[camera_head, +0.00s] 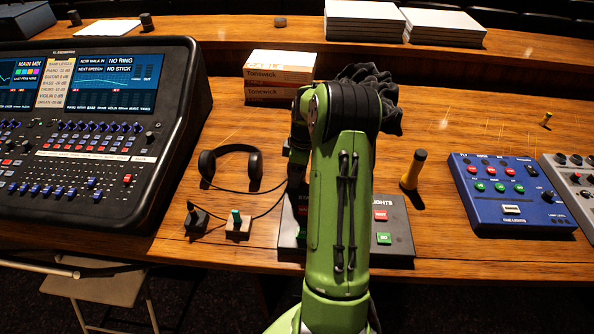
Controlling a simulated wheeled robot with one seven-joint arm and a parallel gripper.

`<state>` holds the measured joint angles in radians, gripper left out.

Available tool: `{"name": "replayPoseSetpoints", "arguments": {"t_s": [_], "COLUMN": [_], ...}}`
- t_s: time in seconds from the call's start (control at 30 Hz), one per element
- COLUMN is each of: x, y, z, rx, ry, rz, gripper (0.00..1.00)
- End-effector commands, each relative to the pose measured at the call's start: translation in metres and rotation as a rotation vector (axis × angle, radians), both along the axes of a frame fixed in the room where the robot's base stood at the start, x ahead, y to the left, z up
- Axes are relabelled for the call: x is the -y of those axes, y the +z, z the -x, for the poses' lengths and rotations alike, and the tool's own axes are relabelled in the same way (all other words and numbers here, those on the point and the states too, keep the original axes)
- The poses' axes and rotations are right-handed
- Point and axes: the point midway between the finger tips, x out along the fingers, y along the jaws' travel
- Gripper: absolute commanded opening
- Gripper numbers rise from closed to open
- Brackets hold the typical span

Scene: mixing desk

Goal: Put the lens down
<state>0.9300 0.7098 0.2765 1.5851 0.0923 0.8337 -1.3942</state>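I cannot make out a lens anywhere in the head camera view. My green arm rises through the middle of the picture and bends over the desk (450,225). Its black, ruffled upper part shows near the boxes. My gripper's fingers are hidden behind the arm, so I cannot see whether they hold anything.
A mixing console (85,140) fills the left. Headphones (231,150), small switch blocks (238,224), a button panel (395,225) and stacked boxes (280,75) surround my arm. A yellow, black-topped object (413,170) stands right, before a blue box (510,192). White stacks (365,20) stand behind.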

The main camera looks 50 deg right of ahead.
Motion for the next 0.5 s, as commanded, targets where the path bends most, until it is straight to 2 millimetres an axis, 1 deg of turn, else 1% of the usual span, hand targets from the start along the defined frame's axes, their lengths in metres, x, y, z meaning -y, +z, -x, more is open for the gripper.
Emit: {"name": "replayPoseSetpoints", "arguments": {"t_s": [0.07,0.17,0.3,0.4,0.5], "x": [0.001,0.002,0.005,0.007,0.008], "y": [0.007,0.026,0.066,0.092,0.110], "z": [0.000,0.001,0.005,0.008,0.010], "rx": [0.001,0.003,0.004,0.003,0.003], "ry": [0.000,-0.002,-0.002,-0.002,0.000], "rz": [0.002,0.004,0.006,0.005,0.003], "gripper": [0.66,0.66,0.66,0.66,0.66]}}
